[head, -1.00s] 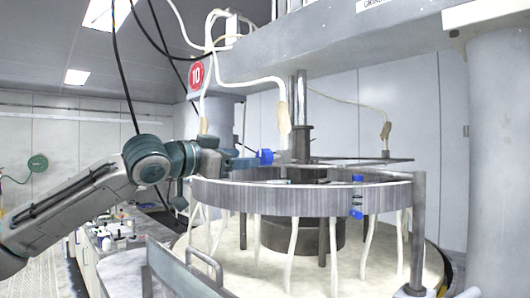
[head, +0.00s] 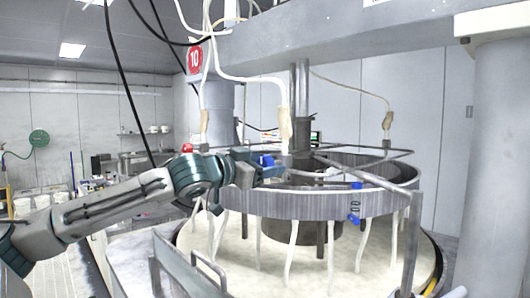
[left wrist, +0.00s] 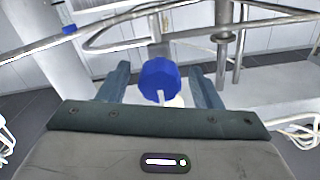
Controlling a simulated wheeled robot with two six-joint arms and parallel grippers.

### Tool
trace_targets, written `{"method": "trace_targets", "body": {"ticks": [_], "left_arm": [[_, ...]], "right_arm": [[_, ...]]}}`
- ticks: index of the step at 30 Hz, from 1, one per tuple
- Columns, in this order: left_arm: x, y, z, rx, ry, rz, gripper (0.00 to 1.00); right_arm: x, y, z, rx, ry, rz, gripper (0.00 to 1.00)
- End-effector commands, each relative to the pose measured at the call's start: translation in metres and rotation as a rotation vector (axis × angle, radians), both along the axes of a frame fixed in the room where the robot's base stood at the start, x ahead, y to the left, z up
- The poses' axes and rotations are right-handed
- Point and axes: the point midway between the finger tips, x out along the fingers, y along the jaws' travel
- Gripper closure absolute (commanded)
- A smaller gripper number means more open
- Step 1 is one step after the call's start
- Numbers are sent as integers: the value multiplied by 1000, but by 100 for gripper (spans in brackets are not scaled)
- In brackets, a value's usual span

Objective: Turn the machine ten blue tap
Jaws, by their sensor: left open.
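The machine with the red "10" sign (head: 195,60) has a round metal ring (head: 300,204) above a pale platen. A blue tap (head: 266,161) shows at the ring's far left side, right at my left gripper (head: 270,172). In the left wrist view the blue tap (left wrist: 160,78) sits between the two spread fingers, with space on both sides. My left gripper is open; its fingers do not appear to touch the tap. My right gripper is not in view.
Other blue fittings (head: 356,202) sit on the ring's front; one blue piece (left wrist: 69,30) shows at upper left in the left wrist view. Pale hoses hang below the ring. A metal guard rail (head: 208,268) stands in front, and a thick column (head: 492,150) at right.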

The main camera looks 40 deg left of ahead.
Motion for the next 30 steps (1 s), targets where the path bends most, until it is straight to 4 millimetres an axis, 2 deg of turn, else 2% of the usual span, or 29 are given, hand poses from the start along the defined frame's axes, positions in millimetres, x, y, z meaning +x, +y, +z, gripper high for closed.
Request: {"method": "trace_targets", "body": {"ticks": [3, 13, 14, 20, 30], "left_arm": [[3, 0, 1, -1, -1, 0, 41], [3, 0, -1, 0, -1, 0, 41], [3, 0, -1, 0, -1, 0, 45], [3, 0, 0, 0, -1, 0, 84], [3, 0, -1, 43, -4, 1, 86]], "right_arm": [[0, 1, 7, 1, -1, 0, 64], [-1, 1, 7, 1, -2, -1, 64], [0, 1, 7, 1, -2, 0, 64], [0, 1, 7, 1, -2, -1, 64], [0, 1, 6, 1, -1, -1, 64]]}}
